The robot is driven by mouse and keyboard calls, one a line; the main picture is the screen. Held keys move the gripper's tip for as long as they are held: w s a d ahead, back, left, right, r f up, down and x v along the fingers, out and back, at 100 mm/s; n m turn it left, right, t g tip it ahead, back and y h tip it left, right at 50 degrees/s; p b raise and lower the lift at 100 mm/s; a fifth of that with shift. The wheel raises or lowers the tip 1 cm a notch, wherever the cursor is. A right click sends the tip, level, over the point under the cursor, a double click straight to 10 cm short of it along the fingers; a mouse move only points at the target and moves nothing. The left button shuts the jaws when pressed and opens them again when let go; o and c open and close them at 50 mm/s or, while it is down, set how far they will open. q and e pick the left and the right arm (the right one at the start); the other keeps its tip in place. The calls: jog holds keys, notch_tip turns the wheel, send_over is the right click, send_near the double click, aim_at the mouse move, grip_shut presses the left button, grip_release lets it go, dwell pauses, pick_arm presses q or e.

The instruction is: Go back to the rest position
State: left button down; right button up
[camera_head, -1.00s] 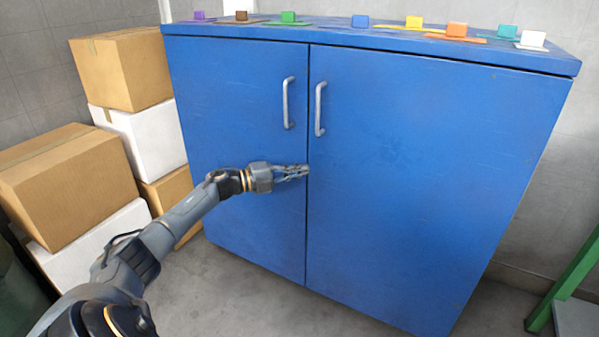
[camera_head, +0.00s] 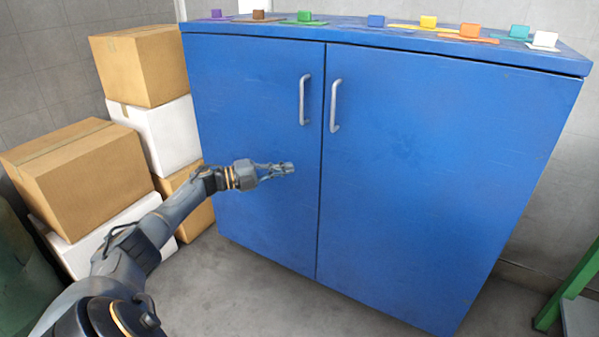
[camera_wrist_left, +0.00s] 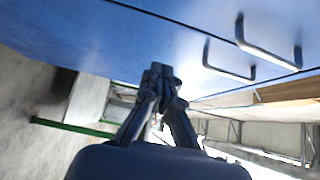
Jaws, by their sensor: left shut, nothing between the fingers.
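My left gripper (camera_head: 288,168) is shut and empty, held in front of the blue cabinet (camera_head: 420,190), below its left door handle (camera_head: 303,100). It shows in the left wrist view (camera_wrist_left: 160,75) with its fingertips together. The two cabinet doors look shut, with the right door handle (camera_head: 335,105) close beside the left one. My right gripper is not in view.
Small coloured blocks, among them a green one (camera_head: 304,16) and a white one (camera_head: 544,39), sit along the cabinet top. Cardboard boxes (camera_head: 80,175) are stacked at the left. A green frame (camera_head: 570,285) stands at the lower right. Grey floor (camera_head: 250,290) is clear in front.

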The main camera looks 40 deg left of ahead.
pick_arm(q)
jog(key=s+a, duration=0.1)
jog(key=a, duration=0.2)
jog(key=shift+s+r, duration=0.15)
jog(key=shift+s, duration=0.2)
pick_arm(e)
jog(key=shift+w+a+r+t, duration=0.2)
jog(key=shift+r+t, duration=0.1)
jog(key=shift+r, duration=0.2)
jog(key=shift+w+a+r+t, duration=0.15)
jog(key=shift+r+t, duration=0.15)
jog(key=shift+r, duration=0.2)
pick_arm(q)
jog(key=shift+d, duration=0.1)
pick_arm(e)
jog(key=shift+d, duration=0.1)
